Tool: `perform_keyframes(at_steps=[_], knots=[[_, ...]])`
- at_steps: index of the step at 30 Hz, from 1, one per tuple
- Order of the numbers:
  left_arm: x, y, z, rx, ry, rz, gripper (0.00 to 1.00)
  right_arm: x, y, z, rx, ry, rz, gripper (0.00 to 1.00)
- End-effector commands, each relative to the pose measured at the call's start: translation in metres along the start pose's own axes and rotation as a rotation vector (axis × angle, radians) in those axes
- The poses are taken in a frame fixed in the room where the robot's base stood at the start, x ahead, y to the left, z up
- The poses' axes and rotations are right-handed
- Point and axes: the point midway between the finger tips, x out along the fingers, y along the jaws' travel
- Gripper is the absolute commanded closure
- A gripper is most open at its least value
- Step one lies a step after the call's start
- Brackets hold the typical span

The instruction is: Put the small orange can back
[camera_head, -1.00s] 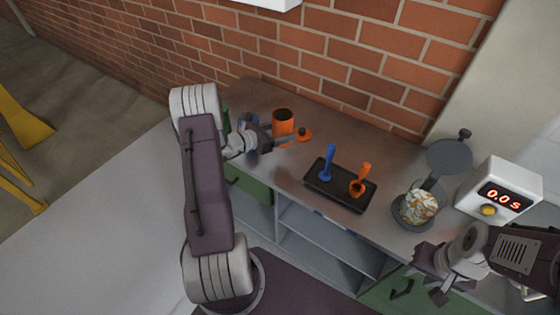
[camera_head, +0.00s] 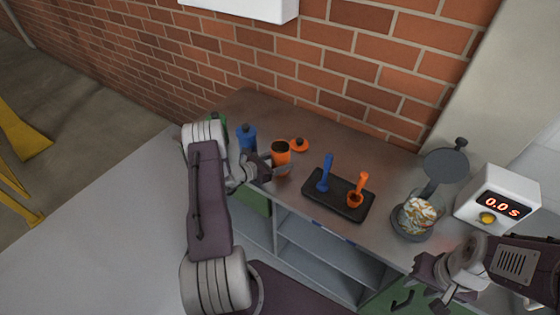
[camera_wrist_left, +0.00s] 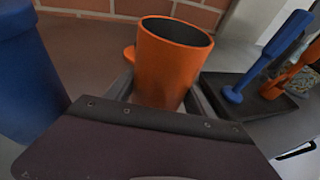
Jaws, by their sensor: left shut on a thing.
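The small orange can (camera_head: 281,156) is open-topped with a dark inside and stands about upright at the left of the counter. In the left wrist view the orange can (camera_wrist_left: 168,66) sits between my fingers. My left gripper (camera_head: 280,168) is shut on its lower part; I cannot tell whether its base touches the counter. An orange lid (camera_head: 299,145) with a dark knob lies behind and right of the can. My right gripper (camera_head: 432,283) is open and empty by the counter's front edge at the right.
A blue can (camera_head: 247,138) stands left of the orange can; it is also close in the left wrist view (camera_wrist_left: 25,75). A black tray (camera_head: 324,206) holds a blue and an orange tool. Further right are a bowl-like holder with film pieces (camera_head: 418,215) and a white timer (camera_head: 500,198).

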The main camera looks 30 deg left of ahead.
Motion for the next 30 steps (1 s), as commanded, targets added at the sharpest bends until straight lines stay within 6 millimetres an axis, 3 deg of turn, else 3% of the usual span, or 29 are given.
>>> perform_keyframes(at_steps=[1, 3, 15, 30], knots=[[0.001, 0.0, -0.002, 0.0, 0.0, 0.0, 0.35, 0.003, 0.0, 0.0, 0.0, 0.0, 0.0, 0.64], [0.0, 0.0, -0.001, 0.0, 0.0, 0.0, 0.16, 0.001, 0.0, 0.0, 0.0, 0.0, 0.0, 0.64], [-0.004, 0.001, 0.003, -0.002, 0.001, 0.002, 0.16, -0.003, 0.0, 0.0, 0.0, 0.0, 0.0, 0.64], [-0.108, 0.001, 0.002, -0.001, 0.0, 0.004, 0.16, 0.003, 0.0, 0.0, 0.0, 0.0, 0.0, 0.64]])
